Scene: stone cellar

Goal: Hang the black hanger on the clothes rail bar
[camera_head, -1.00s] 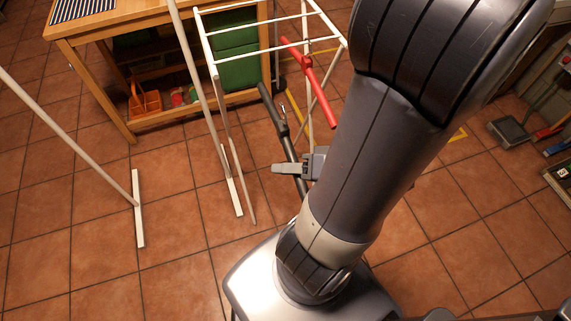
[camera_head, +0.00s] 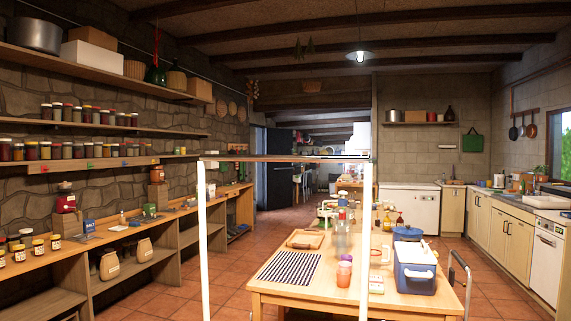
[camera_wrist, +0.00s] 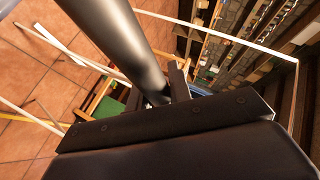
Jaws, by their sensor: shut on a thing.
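The black hanger (camera_wrist: 122,40) shows in the wrist view as a thick dark rod running from the top left down to the jaws. My gripper (camera_wrist: 168,88) is shut on it. Its hook and its far end are not clear. The clothes rail (camera_head: 203,245) stands ahead in the head view as two white posts. Its bar (camera_head: 285,158) runs level across their tops. The rail's pale bars also show in the wrist view (camera_wrist: 225,32), beyond the hanger. The hanger looks apart from the bar, but the gap cannot be judged. My gripper is outside the head view.
A wooden table (camera_head: 300,292) with a striped mat, a blue cooler (camera_head: 415,268) and bottles stands behind the rail. Shelves with jars (camera_head: 80,151) line the left wall. Counters (camera_head: 485,217) line the right. Tiled floor (camera_head: 255,243) is open between the shelves and table.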

